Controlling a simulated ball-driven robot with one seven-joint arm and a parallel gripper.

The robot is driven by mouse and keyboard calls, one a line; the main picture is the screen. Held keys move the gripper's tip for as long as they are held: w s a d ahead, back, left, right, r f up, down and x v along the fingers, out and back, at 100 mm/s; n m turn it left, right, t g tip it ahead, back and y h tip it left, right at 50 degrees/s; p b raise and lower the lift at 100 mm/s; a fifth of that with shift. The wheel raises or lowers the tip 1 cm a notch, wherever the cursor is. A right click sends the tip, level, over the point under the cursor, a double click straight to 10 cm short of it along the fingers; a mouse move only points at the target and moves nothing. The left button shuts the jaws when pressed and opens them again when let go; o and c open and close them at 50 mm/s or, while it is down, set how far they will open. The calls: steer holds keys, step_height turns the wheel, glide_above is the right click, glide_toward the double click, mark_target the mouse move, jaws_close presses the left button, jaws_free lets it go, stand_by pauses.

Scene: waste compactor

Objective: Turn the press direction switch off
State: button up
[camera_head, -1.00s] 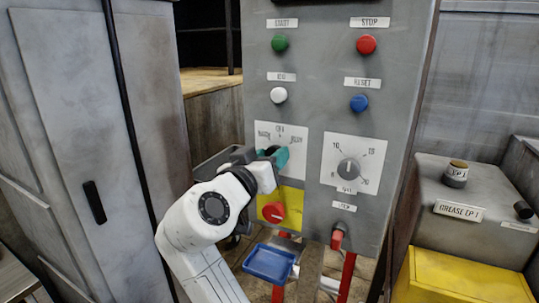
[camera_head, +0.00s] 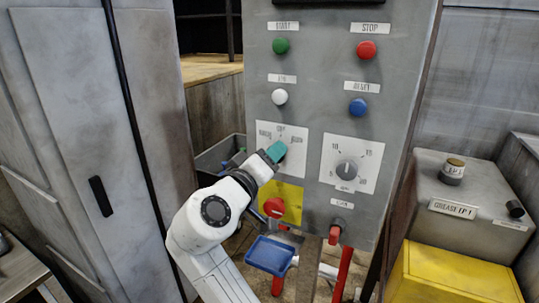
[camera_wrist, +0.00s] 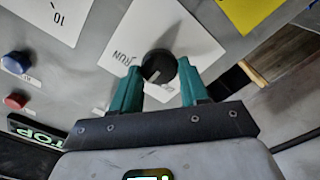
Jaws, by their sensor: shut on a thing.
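The press direction switch is a round black knob (camera_wrist: 158,67) on a white plate (camera_wrist: 176,32), seen in the wrist view. A pale line marks its face, and the word RUN shows on the plate. In the head view the plate (camera_head: 297,137) is on the grey panel, and my gripper hides the knob. My gripper (camera_head: 278,150) has teal fingers. In the wrist view its fingers (camera_wrist: 160,84) stand on both sides of the knob, shut on it.
A red rotary knob (camera_head: 274,207) on a yellow plate (camera_head: 291,197) lies just below my gripper. A grey dial (camera_head: 347,169) is to the right. Several push buttons are above. A blue tray (camera_head: 270,254) is below the panel.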

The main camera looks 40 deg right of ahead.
stand_by(0.4)
steer(key=o, duration=1)
steer(key=b+v, duration=0.2)
steer(key=v, duration=0.9)
steer(key=shift+w+b, duration=0.1)
steer(key=shift+b, duration=0.3)
